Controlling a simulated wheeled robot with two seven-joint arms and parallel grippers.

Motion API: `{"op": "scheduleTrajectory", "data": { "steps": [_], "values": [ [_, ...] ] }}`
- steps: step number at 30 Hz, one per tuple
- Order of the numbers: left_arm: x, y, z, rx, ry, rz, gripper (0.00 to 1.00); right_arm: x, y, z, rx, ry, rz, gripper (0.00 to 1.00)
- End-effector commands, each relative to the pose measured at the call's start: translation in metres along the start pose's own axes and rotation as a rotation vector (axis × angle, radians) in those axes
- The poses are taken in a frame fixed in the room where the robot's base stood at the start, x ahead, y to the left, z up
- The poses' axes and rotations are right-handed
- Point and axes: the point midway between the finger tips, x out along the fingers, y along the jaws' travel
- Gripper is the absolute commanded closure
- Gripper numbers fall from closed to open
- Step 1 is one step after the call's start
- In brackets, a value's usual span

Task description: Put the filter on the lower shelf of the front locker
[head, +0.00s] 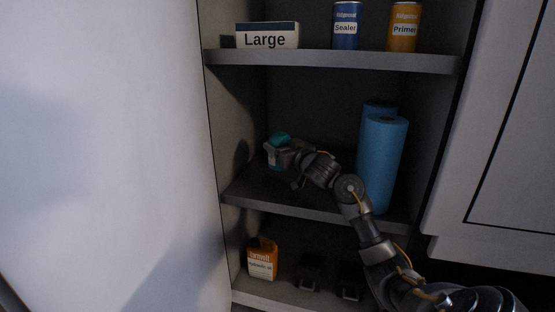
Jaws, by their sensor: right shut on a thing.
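The filter appears as a small teal piece (279,138) in the head view, largely covered by my right gripper. My right gripper (271,154) is shut on it and reaches inside the open locker, above the left part of the middle shelf board (290,205). I cannot tell whether the filter touches the board. My left gripper is not in view.
Two blue rolls (385,160) stand right of my right arm on the same board. The upper shelf (340,61) holds a "Large" box (267,37), a Sealer can (345,27) and a Primer can (403,27). An orange container (262,260) and dark objects stand at the bottom.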

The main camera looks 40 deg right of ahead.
Motion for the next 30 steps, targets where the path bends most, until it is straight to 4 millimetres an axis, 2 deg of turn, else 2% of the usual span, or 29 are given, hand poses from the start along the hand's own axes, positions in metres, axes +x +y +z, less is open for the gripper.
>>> {"op": "scheduleTrajectory", "data": {
  "steps": [6,12,18,21,30],
  "values": [
    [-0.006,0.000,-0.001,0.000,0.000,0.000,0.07,0.015,0.002,0.016,0.000,0.005,0.001,0.74],
    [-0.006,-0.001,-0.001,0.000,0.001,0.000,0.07,0.018,0.002,0.021,0.000,0.004,0.001,0.74],
    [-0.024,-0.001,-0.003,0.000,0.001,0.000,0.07,0.021,0.003,0.045,0.000,0.001,0.001,0.74],
    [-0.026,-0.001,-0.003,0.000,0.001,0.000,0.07,0.021,0.003,0.052,0.000,0.005,0.002,0.74],
    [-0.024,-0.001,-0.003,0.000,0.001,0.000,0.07,0.020,0.003,0.056,-0.002,0.006,0.002,0.74]
  ]
}}
